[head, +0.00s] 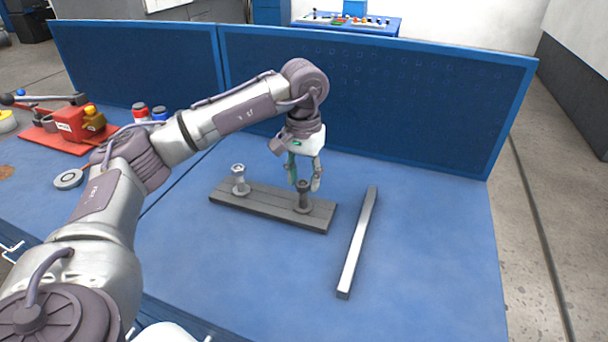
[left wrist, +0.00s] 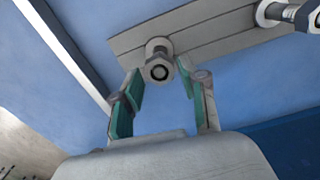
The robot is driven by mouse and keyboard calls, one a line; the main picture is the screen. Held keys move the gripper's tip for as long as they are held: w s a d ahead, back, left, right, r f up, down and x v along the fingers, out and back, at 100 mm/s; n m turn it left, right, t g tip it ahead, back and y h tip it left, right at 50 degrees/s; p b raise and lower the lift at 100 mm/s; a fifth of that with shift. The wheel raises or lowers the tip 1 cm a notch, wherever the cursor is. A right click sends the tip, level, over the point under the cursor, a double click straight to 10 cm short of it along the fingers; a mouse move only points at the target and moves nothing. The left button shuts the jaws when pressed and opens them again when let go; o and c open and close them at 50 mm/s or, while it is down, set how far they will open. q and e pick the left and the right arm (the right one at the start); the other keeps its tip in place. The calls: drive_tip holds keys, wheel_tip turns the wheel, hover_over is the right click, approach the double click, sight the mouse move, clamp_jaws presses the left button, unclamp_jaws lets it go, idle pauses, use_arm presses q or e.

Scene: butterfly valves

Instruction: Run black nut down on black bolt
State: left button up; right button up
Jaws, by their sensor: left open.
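The black bolt (head: 303,203) stands upright near the right end of a grey wooden board (head: 265,207). A dark hex nut (head: 303,187) sits at its top. In the left wrist view the nut (left wrist: 159,69) shows end on, with a round base (left wrist: 158,46) behind it. My left gripper (head: 304,178) points down over this bolt, open, one finger to each side. In the left wrist view its green-padded fingertips (left wrist: 158,72) stand apart around the nut, with gaps visible. How far down the nut sits on the thread I cannot tell. My right gripper is not in view.
A lighter silver bolt (head: 239,185) with a nut on top stands at the board's left end. A long metal bar (head: 358,243) lies right of the board. Blue panels (head: 400,105) close the back. A red valve assembly (head: 70,125) lies far left. The front right table is clear.

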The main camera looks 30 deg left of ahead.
use_arm(q)
drive_tip(key=n, duration=0.6)
drive_tip(key=shift+n+p, duration=0.3)
drive_tip(key=n, duration=0.4)
drive_tip(key=shift+s+a+r+n+p, duration=0.1)
drive_tip(key=shift+n+p, duration=0.2)
drive_tip(key=n, duration=0.4)
drive_tip(key=shift+n+p, duration=0.3)
drive_tip(key=n, duration=0.5)
drive_tip(key=shift+s+p, duration=0.1)
drive_tip(key=shift+p, duration=0.2)
drive_tip(key=shift+c, duration=0.2)
